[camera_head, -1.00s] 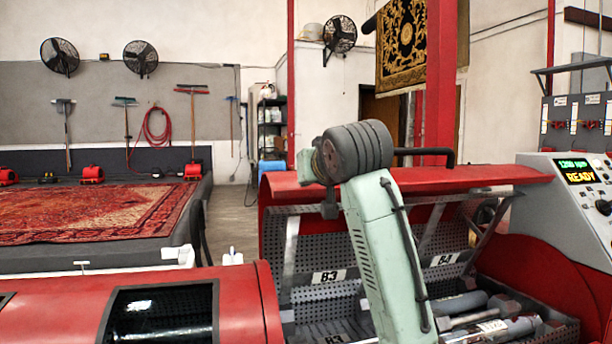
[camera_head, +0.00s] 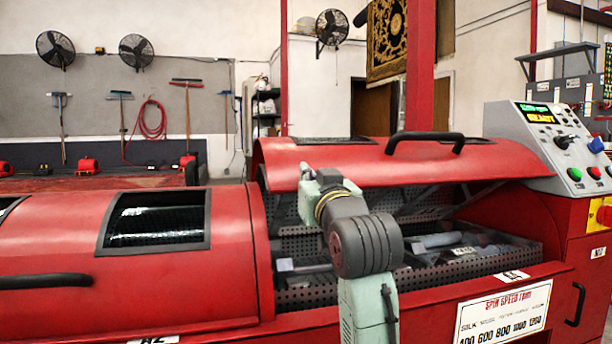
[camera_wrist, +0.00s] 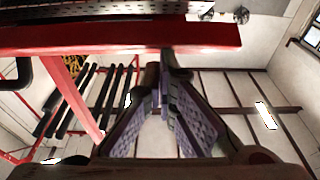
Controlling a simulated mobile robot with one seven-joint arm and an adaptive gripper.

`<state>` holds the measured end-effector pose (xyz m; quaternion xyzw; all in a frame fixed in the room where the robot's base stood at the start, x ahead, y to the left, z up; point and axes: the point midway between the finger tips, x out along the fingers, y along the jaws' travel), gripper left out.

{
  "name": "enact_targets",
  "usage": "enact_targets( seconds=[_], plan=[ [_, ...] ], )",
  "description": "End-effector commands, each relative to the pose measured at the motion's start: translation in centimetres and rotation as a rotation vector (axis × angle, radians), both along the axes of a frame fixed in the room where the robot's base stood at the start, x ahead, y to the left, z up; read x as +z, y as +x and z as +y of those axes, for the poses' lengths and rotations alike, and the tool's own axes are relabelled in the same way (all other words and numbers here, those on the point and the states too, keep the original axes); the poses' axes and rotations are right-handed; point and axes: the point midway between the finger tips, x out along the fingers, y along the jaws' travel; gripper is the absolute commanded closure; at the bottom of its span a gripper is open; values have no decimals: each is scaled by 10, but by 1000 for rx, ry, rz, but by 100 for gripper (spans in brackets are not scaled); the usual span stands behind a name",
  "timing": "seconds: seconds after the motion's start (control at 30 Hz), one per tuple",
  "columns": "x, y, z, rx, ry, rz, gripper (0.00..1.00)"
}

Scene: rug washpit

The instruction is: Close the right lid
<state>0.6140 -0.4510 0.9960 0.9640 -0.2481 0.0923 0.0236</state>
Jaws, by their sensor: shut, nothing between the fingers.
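The right lid (camera_head: 370,160) is a curved red cover with a black bar handle (camera_head: 425,141) and a dark window. It stands partly open over the perforated drum opening (camera_head: 310,290), its front edge raised above the front rim. In the head view my arm reaches up in front of the opening to the lid's left front part; the fingers cannot be made out there. In the wrist view my gripper (camera_wrist: 165,68) is shut and empty, its fingertips close to a red edge (camera_wrist: 205,38) that looks like the lid's. I cannot tell whether they touch.
The left lid (camera_head: 60,235) is down, with its own window and black handle. Metal cylinders (camera_head: 435,240) lie in the open drum. A control panel (camera_head: 560,140) with buttons stands at the right. A white speed sign (camera_head: 503,313) is on the machine's front.

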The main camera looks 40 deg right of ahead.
Motion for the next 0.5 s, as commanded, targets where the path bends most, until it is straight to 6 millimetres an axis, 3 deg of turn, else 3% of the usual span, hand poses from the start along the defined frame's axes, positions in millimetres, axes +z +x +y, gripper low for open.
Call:
enact_targets(
  seconds=[0.03,0.1,0.3,0.5],
  plan=[
    [-31,-3,2,2,-9,-21,100],
    [-48,-10,5,2,-27,-55,100],
    [-88,-24,14,2,-71,-134,100],
    [-112,-33,18,0,-102,-189,100]
  ],
)
